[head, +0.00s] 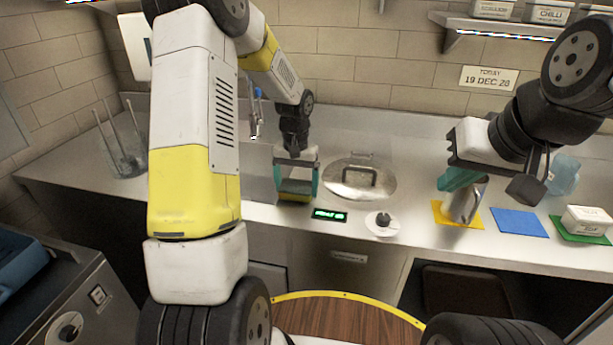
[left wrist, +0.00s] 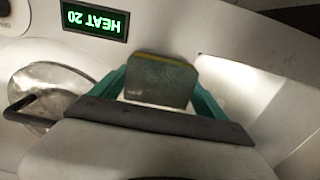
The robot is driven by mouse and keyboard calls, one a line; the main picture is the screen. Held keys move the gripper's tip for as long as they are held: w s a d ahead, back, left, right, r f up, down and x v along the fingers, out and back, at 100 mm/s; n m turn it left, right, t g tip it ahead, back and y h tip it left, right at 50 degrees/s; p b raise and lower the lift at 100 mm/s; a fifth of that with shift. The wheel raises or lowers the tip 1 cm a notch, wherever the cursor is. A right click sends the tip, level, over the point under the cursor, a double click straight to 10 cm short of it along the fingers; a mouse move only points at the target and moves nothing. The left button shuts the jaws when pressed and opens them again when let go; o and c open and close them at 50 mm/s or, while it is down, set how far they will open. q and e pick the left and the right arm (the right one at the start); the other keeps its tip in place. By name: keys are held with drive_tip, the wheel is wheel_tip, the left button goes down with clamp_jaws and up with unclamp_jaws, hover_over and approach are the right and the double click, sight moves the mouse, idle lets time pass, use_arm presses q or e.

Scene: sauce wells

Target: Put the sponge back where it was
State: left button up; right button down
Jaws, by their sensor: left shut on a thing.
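The sponge (head: 296,187), dark green with a yellow layer, is between the teal fingers of my left gripper (head: 296,181) in the head view. It is over the counter, left of the round metal lid; I cannot tell whether it touches the surface below. In the left wrist view the sponge (left wrist: 160,82) shows grey-green with a yellow edge, a teal finger on each side. My right gripper (head: 462,179) is at the right, beside a metal cup (head: 466,204) on a yellow mat; whether it grips the cup is unclear.
A round metal lid (head: 346,187) with a handle, a green-lit display (head: 330,215) and a knob (head: 383,222) are right of the sponge. A blue mat (head: 520,222) and a white box (head: 587,219) stand further right. A wire rack (head: 122,150) is at the left.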

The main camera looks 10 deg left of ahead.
use_arm(q)
drive_tip(key=shift+f, duration=0.35)
drive_tip(key=shift+f, duration=0.15)
drive_tip(key=o, duration=1.2)
drive_tip(key=shift+c, duration=0.2)
